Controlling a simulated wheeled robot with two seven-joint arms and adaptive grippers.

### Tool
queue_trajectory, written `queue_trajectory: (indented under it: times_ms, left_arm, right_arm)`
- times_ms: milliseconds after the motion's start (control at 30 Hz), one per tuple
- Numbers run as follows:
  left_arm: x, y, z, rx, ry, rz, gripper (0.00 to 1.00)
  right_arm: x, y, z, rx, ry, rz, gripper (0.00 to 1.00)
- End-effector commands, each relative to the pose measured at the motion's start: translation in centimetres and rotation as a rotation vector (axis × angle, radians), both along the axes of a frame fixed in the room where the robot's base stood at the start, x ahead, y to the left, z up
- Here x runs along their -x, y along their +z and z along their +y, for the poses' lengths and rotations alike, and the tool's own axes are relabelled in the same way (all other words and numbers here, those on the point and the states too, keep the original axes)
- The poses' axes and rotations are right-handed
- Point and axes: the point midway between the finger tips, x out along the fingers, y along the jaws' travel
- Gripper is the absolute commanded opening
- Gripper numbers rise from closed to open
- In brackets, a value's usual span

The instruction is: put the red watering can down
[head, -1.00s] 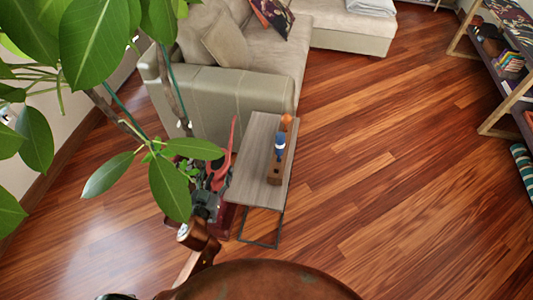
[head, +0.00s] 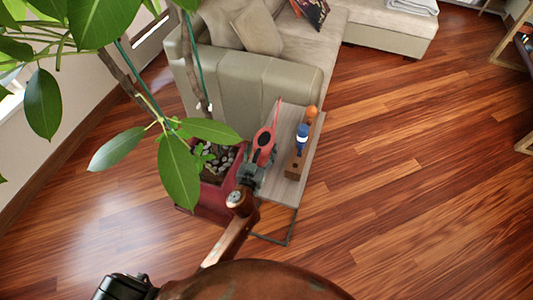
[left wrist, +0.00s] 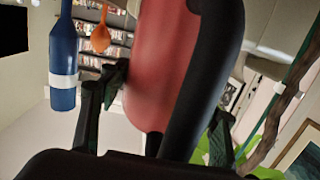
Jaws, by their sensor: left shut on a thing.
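The red watering can (head: 264,146), with its thin spout pointing up, is in my left gripper (head: 252,173). In the head view it overlaps the left part of the small side table's grey top (head: 283,182); I cannot tell whether it touches the top. In the left wrist view the can's red body and black part (left wrist: 165,65) fill the middle, between the two dark fingers (left wrist: 165,105). My right gripper is not in view.
A wooden holder (head: 296,163) with a blue-and-white bottle (head: 302,138) and an orange item (head: 311,111) stands on the table's right side. A red plant pot (head: 213,198) with a leafy plant is left of the table. The sofa (head: 255,95) is behind. Floor (head: 400,180) on the right is clear.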

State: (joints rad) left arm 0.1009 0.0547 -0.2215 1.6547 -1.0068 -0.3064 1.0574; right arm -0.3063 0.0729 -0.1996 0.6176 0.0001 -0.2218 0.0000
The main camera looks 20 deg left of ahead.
Motion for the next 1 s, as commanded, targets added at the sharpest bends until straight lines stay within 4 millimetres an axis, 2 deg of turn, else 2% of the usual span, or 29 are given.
queue_trajectory:
  times_ms: [133,300,400,700,867,900,1000]
  left_arm:
    - [-0.5,-0.7,-0.6,0.001,-0.002,-0.003,0.23]
    - [-0.7,-3.5,-0.9,-0.002,-0.001,0.002,0.23]
    - [-0.7,-4.2,-0.9,-0.001,-0.001,0.000,0.23]
    - [-0.7,-4.0,-0.9,0.000,-0.002,-0.004,0.23]
    - [-0.7,-4.5,-0.9,0.001,-0.002,-0.003,0.23]
    - [-0.7,-4.6,-0.9,0.000,-0.001,0.000,0.60]
    - [-0.7,-4.5,-0.9,0.000,-0.001,0.000,0.66]
  right_arm:
    - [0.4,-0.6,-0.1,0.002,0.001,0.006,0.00]
    - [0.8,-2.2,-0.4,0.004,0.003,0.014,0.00]
    - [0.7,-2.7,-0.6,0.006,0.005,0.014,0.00]
    - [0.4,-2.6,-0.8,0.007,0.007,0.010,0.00]
    - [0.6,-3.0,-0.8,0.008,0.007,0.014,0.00]
    - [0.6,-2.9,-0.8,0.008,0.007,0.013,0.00]
    - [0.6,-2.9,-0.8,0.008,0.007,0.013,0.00]
